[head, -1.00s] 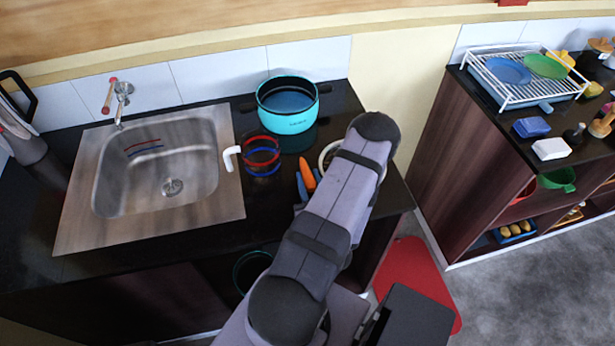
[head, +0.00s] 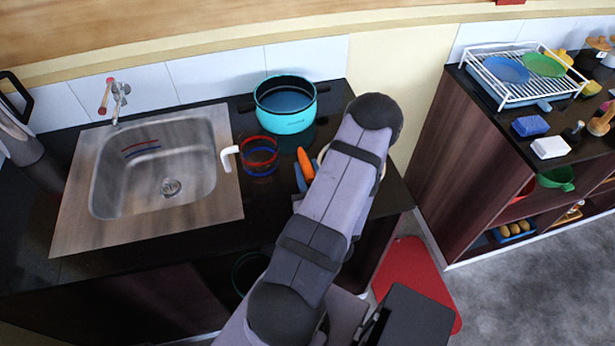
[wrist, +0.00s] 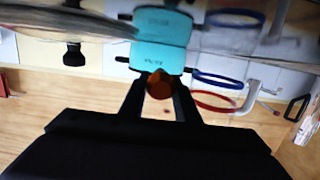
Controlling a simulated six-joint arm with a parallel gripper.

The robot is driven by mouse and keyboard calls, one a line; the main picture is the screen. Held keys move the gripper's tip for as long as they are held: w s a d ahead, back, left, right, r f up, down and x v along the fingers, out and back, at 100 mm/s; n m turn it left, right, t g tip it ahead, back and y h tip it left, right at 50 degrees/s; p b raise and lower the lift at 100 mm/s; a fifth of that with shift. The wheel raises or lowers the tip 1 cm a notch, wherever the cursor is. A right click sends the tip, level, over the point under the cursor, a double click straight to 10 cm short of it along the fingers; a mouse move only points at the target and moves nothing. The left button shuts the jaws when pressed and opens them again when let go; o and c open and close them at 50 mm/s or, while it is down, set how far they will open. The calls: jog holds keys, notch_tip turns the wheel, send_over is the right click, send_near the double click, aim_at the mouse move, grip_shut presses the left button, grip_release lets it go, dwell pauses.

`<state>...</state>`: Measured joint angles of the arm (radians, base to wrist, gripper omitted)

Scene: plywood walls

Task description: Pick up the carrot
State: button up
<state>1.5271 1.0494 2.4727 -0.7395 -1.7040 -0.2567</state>
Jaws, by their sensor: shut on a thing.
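In the wrist view the carrot (wrist: 159,85) is seen end-on between the two dark fingers. My gripper (wrist: 160,92) is shut on it. The far part of the carrot is hidden behind the fingers. It appears held clear of the dark counter, but the exact gap cannot be told.
A turquoise pot (head: 287,118) stands behind the carrot. A clear mug with red and blue bands (head: 259,157) is to its left, beside the steel sink (head: 83,215). A pale round dish (head: 383,170) is mostly hidden behind my arm.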

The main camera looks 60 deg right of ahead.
aim_at(307, 169)
notch_tip(307, 169, up, 5)
jog(key=shift+f+p, duration=0.2)
jog(key=shift+p, duration=0.25)
jog(key=shift+r+p, duration=0.65)
